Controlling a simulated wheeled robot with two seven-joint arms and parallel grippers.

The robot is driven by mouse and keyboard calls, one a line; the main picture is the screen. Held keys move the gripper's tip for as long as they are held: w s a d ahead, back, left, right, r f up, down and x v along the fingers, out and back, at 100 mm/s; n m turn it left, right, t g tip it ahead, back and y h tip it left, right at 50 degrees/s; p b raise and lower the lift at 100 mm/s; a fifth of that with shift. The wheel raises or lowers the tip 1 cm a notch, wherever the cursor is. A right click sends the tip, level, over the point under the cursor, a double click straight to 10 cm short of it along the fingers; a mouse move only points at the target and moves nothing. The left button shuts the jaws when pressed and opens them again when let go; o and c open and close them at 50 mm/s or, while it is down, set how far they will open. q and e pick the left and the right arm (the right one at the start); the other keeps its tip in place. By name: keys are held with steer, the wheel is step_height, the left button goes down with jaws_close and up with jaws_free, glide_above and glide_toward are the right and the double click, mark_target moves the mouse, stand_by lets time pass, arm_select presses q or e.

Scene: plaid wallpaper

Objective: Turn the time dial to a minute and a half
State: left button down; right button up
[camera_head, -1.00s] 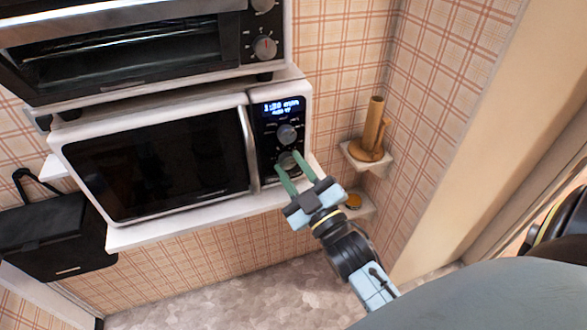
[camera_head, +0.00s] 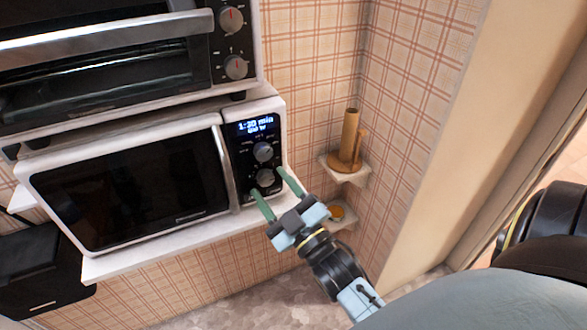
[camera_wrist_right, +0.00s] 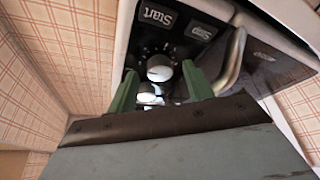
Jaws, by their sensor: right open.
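The white microwave (camera_head: 125,185) has a black control panel at its right with a lit display (camera_head: 254,126) that appears to read 1:30 min, with a second line below. Under it sit an upper dial (camera_head: 263,152) and a lower dial (camera_head: 265,178). I cannot tell from labels which is the time dial. My right gripper (camera_head: 267,181) is open, its green fingers on either side of the lower dial. In the right wrist view the lower dial (camera_wrist_right: 160,69) shows between the fingers (camera_wrist_right: 160,72), with gaps beside it. My left gripper is out of view.
A toaster oven (camera_head: 110,60) stands on top of the microwave. The microwave rests on a white shelf (camera_head: 150,256). At the right, a small corner shelf (camera_head: 340,174) bears a brown wooden holder (camera_head: 350,140). A black box (camera_head: 40,275) is at lower left.

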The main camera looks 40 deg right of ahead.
steer(key=b+v, duration=0.2)
steer(key=v, duration=1)
steer(key=shift+s, duration=0.3)
